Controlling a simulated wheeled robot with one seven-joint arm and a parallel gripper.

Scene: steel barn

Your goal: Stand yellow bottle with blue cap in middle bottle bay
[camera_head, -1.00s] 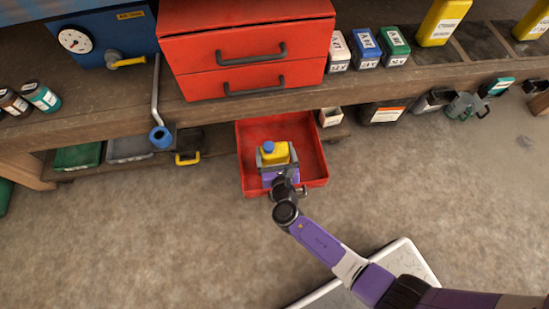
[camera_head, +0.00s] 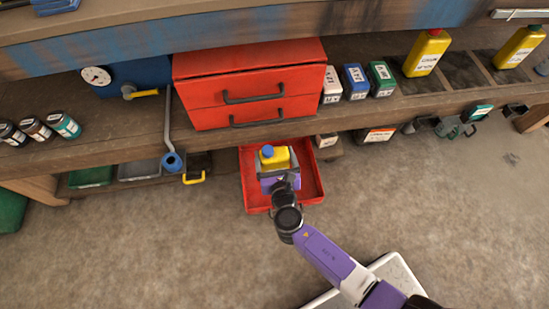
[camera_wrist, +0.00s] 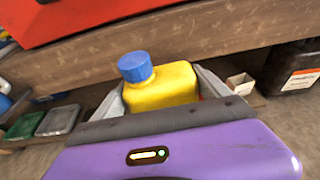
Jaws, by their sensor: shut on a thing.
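The yellow bottle with the blue cap (camera_head: 274,160) is upright over the open red drawer in the head view. In the wrist view the bottle (camera_wrist: 163,89) stands between the two grey fingers of my gripper (camera_wrist: 160,98), which is shut on its body. My gripper (camera_head: 278,170) also shows in the head view; whether the bottle's base touches the drawer floor is hidden. The middle bottle bay (camera_head: 463,68) is a dark, empty strip on the bench at right, between a left yellow bottle (camera_head: 427,55) and a right yellow bottle (camera_head: 518,48).
The red drawer cabinet (camera_head: 250,85) stands on the bench (camera_head: 130,125) above the open drawer (camera_head: 312,185). White, blue and green small containers (camera_head: 356,82) stand between cabinet and bays. A blue gauge box (camera_head: 130,78) is at left. The floor at right is clear.

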